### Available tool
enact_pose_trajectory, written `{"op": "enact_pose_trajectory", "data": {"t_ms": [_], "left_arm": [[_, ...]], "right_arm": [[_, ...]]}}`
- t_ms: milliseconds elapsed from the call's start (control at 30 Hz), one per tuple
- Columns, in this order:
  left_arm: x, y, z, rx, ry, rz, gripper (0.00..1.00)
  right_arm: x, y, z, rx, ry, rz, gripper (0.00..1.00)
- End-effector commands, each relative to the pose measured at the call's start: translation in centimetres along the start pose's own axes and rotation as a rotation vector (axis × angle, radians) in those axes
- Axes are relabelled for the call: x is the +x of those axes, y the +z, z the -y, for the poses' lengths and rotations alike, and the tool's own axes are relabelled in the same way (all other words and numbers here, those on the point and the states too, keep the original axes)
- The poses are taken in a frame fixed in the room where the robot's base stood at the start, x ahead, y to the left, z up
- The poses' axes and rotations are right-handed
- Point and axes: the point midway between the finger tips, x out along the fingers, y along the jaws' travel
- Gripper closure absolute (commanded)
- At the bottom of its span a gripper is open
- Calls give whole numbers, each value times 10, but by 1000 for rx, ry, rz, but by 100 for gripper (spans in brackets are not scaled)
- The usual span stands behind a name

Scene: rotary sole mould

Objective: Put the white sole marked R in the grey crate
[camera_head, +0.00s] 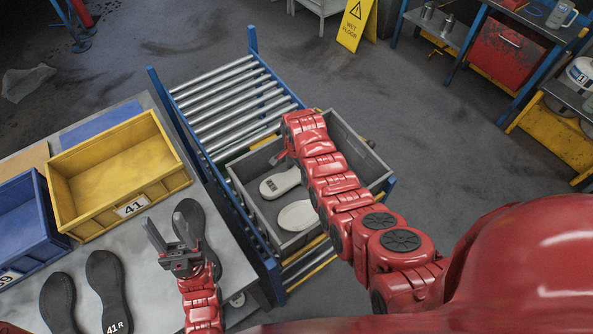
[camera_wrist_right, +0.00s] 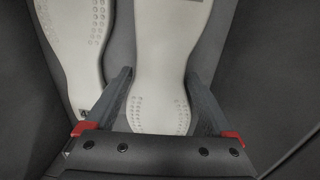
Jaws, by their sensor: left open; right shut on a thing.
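The grey crate (camera_head: 237,194) stands on the roller conveyor. Two white soles show in it in the head view: one with a dark mark (camera_head: 280,183) and one partly behind my arm (camera_head: 296,215). My right gripper (camera_wrist_right: 157,76) is down in the crate, shut on a white sole (camera_wrist_right: 158,50) between its fingers. Another white sole (camera_wrist_right: 75,40) lies to its left in the wrist view. No letter R is readable, and my arm hides the grip in the head view. My left gripper (camera_head: 170,240) is open and empty above a dark sole (camera_head: 190,217) on the table.
The grey table holds a yellow crate marked 41 (camera_head: 115,185), a blue crate (camera_head: 30,225) and more dark soles, one marked 41 R (camera_head: 107,285). Empty rollers (camera_head: 225,95) lie behind the grey crate. A wet floor sign (camera_head: 355,24) stands at the back.

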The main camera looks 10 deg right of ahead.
Motion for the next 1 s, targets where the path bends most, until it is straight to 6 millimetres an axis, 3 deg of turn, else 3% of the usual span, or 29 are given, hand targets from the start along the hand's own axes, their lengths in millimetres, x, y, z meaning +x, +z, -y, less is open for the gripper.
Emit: {"op": "enact_pose_trajectory", "data": {"t_ms": [267, 300, 333, 600, 767, 867, 1000], "left_arm": [[-5, 1, 0, 0, 0, 0, 50], [-5, 1, 0, 0, 0, 0, 50], [-5, 1, 0, 0, 0, 0, 50], [-3, 1, 0, 0, 0, 0, 50], [14, -2, 1, 0, 0, 0, 50], [2, 0, 0, 0, 0, 0, 50], [-4, 1, 0, 0, 0, 0, 50]], "right_arm": [[5, 0, 0, 0, -1, 0, 81], [5, 0, 0, 0, -1, 0, 5], [5, 0, 0, 0, -1, 0, 0], [3, 0, 0, 0, 0, 0, 0], [-14, 0, 0, 0, 0, 0, 0], [-16, -1, 2, -1, -4, -2, 0], [-36, -1, 2, 0, -6, -3, 0]]}}
